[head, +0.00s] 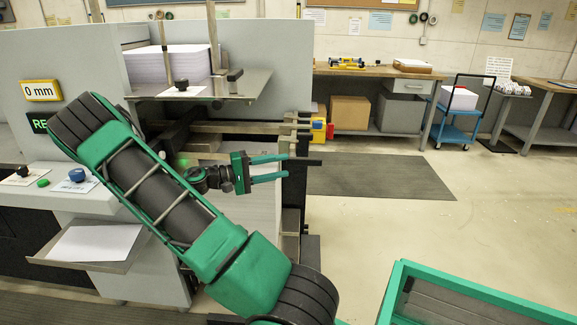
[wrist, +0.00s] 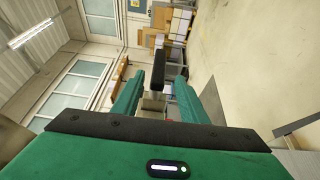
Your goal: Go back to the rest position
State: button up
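My gripper (head: 285,169) is in front of the stitching machine (head: 60,62), to the right of its control shelf, with its two green fingers pointing right. The fingers are apart and nothing shows between them in the head view. In the wrist view my gripper (wrist: 154,88) also has its fingers spread, with a dark bar (wrist: 158,70) of the surroundings seen beyond them. My green and black arm crosses in front of the machine and hides part of it.
A paper stack (head: 168,64) sits on the machine's upper shelf. A sheet (head: 95,243) lies on the lower tray. Rails (head: 290,130) jut out just above and beside my gripper. Open floor (head: 400,235) lies to the right, with a blue cart (head: 458,122) farther back.

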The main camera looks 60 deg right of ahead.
jog(key=shift+v, duration=0.95)
jog(key=shift+s, duration=0.1)
jog(key=s+a+f+m+t+y, duration=0.1)
jog(key=s+a+f+t+y, duration=0.3)
jog(key=s+a+y, duration=0.3)
jog(key=s+a+r+n+t+y, duration=0.1)
jog(key=a+r+t+y, duration=0.1)
jog(key=a, duration=0.5)
jog(key=s+a+r+n+t+y, duration=0.1)
jog(key=s+a+t+y, duration=0.1)
jog(key=a, duration=0.4)
jog(key=s+a+r+t+y, duration=0.2)
jog(key=a+t+y, duration=0.1)
jog(key=a, duration=0.4)
jog(key=shift+s+a+r+n+t, duration=0.2)
jog(key=shift+a+r+n+t, duration=0.2)
jog(key=shift+t, duration=0.1)
